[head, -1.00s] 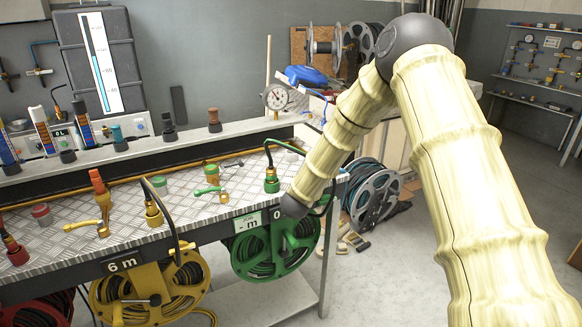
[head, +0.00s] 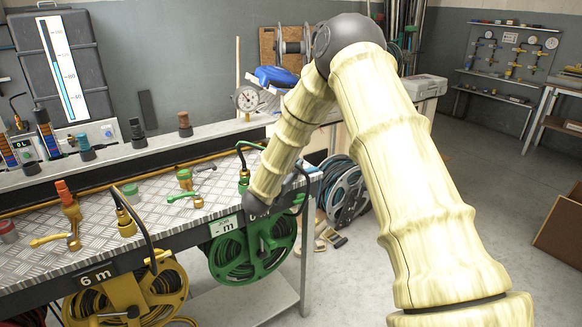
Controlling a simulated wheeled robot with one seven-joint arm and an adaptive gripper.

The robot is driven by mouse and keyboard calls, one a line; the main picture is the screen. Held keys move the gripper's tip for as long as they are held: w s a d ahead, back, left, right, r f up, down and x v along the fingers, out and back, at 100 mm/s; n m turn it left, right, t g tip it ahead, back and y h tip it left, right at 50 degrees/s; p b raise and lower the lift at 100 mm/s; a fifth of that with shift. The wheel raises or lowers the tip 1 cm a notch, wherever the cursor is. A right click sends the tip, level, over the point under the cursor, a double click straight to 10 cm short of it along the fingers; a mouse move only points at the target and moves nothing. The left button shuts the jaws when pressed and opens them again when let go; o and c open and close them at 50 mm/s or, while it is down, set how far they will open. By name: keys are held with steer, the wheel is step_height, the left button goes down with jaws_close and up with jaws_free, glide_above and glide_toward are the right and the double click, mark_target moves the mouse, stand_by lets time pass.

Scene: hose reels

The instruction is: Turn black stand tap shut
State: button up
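On the metal-topped bench stand small brass taps. One has a yellow lever and an orange top (head: 68,205); another has a green lever and a green collar (head: 185,180). A short dark grey lever (head: 205,167) shows just behind the green-collared tap. It is small, and I cannot tell whether it belongs to the black stand tap or how it is turned. My arm comes down from the upper right, and its dark lower joint is in front of the bench's right end, near the green reel. My gripper cannot be made out.
A yellow hose reel (head: 128,298) and a green hose reel (head: 230,258) hang under the bench front (head: 40,287). A grey-blue reel (head: 347,192) stands on the floor behind. A pressure gauge (head: 247,98) rises behind the bench. The floor at right is clear up to a brown box (head: 562,232).

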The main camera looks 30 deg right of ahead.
steer(key=shift+o, duration=0.2)
steer(key=shift+a, duration=0.2)
steer(key=v, duration=1.1)
steer(key=shift+s+a, duration=0.25)
steer(key=shift+c, duration=0.2)
